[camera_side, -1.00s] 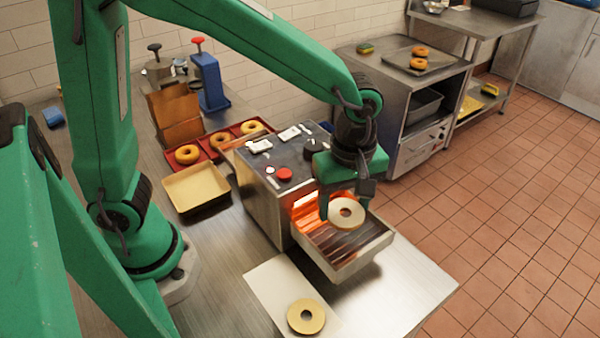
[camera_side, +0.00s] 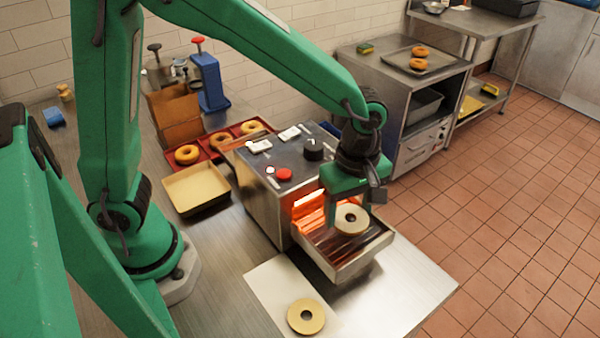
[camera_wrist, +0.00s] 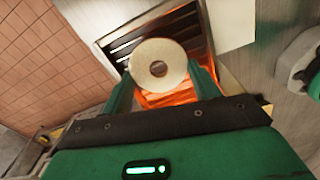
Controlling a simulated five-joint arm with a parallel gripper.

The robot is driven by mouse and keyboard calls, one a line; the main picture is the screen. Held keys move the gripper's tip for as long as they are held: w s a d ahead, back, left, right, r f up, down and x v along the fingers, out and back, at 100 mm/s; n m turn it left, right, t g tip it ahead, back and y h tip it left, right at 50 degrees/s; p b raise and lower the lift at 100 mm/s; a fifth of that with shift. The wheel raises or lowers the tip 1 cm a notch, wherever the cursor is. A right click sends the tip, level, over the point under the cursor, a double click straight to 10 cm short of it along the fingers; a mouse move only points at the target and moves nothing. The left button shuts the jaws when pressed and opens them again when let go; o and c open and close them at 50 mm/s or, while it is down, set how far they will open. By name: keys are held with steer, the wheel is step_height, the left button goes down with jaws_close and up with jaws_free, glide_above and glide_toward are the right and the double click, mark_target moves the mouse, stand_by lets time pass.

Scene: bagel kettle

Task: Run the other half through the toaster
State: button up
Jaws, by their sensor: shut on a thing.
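My gripper (camera_side: 349,215) is shut on a bagel half (camera_side: 352,219), a pale ring with its cut face up, over the toaster's drawer. In the wrist view the held half (camera_wrist: 158,65) sits between my two green fingers, above the dark slats and the orange glow. The toaster (camera_side: 283,185) is a steel box with a red button and a black knob on top. Its slatted drawer (camera_side: 347,268) stands out at the front, and the inside glows orange. Another bagel half (camera_side: 306,316) lies cut face up on a white board (camera_side: 272,288). I cannot tell if the held half touches the slats.
A red tray (camera_side: 213,146) of whole bagels and a tan-lined tray (camera_side: 196,188) lie left of the toaster. A blue press (camera_side: 209,82) stands behind. More bagels sit on a tray (camera_side: 420,66) on the far oven. The bench right of the board is clear.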

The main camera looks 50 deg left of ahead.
steer(key=shift+f, duration=1.4)
steer(key=o, duration=1.3)
steer(key=shift+r, duration=0.1)
step_height(320, 180, up, 7)
steer(key=shift+f, duration=0.1)
